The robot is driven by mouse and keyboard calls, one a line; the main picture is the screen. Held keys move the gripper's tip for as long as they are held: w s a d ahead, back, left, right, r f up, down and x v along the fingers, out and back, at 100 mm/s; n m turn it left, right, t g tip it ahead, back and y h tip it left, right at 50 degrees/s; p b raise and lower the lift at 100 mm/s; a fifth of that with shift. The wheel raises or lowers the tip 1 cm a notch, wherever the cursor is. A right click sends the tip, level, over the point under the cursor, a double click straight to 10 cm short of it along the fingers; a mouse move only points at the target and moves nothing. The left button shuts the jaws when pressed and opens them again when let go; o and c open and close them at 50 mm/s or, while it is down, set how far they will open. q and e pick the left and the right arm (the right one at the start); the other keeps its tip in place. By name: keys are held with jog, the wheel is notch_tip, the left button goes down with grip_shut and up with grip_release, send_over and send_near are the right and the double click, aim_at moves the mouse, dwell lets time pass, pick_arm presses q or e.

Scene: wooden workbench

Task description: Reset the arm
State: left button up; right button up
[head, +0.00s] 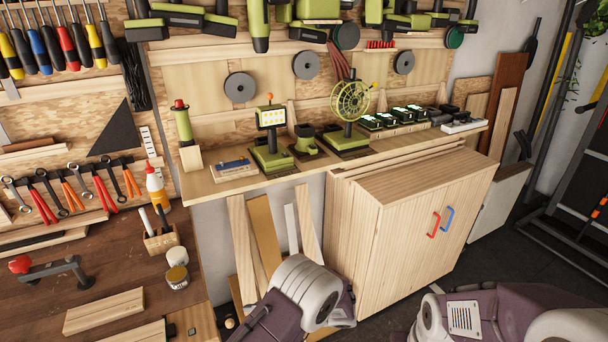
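Parts of my two arms show along the bottom of the head view. A grey and purple link of one arm (305,290) is at the bottom centre, in front of the planks leaning under the shelf. Links of my other arm (500,310) are at the bottom right, over the dark floor. Neither gripper shows in this view, so I cannot see whether they are open, shut or holding anything.
A wooden workbench (120,265) at the left carries a pencil holder (161,240), jars and wood blocks. A shelf (215,186) holds green devices and chargers. A cabinet (395,225) with red and blue handles stands below. Dark floor is free at the right.

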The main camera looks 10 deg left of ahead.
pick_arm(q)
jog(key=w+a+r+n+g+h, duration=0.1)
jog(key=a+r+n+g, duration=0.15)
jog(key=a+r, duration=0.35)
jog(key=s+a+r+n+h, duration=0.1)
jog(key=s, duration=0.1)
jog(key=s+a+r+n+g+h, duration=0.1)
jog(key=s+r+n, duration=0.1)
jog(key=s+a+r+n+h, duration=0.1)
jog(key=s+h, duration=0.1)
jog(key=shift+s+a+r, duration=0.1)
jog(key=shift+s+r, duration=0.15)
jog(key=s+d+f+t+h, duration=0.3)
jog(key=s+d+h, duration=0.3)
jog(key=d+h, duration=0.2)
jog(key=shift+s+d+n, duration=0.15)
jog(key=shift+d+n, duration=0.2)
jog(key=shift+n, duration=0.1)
